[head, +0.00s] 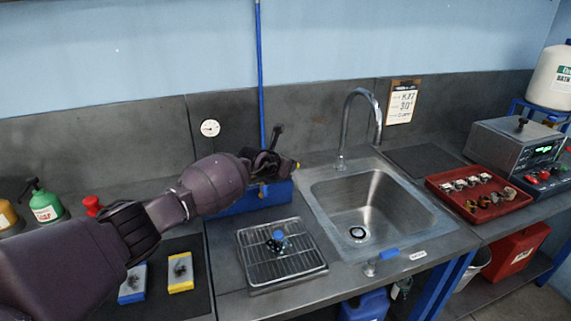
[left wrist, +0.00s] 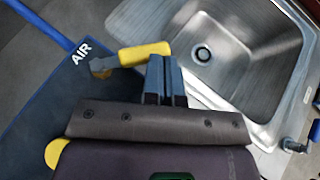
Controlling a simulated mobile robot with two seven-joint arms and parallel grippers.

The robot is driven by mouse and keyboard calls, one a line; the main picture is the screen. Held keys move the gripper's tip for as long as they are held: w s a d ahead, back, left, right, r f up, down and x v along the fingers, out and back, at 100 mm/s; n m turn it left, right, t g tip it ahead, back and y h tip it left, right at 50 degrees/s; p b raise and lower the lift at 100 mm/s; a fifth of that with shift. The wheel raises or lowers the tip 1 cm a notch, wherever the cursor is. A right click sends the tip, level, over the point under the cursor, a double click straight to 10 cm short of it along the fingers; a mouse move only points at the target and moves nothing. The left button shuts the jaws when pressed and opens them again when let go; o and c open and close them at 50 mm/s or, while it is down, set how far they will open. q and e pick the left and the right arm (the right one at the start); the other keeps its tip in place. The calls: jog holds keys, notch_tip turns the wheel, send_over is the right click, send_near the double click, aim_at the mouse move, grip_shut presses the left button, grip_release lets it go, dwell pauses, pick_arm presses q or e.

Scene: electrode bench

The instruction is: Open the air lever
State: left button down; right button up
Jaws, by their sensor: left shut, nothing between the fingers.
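The air lever (left wrist: 144,54) is a yellow handle on a brass-coloured fitting, above a blue box (left wrist: 50,105) marked AIR. In the head view the blue box (head: 240,200) stands left of the sink, and my arm mostly hides the lever; a small yellow tip (head: 297,165) shows. My left gripper (head: 284,166) is over the box beside the lever. In the left wrist view its blue-grey fingers (left wrist: 164,62) are together and empty, close to the handle's free end. I cannot tell whether they touch it. My right gripper is out of view.
A blue pipe (head: 260,80) runs up the wall behind the box. The sink (head: 450,236) with its tall faucet (head: 346,125) is to the right. A wire rack tray (head: 318,266) lies in front. A red tray (head: 520,203) of parts is farther right.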

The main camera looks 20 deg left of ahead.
pick_arm(q)
jog(key=w, duration=0.1)
jog(key=w+d+b, duration=0.1)
jog(key=w, duration=0.1)
jog(key=shift+w+d+f, duration=0.1)
jog(key=shift+w+b, duration=0.3)
jog(key=shift+b, duration=0.15)
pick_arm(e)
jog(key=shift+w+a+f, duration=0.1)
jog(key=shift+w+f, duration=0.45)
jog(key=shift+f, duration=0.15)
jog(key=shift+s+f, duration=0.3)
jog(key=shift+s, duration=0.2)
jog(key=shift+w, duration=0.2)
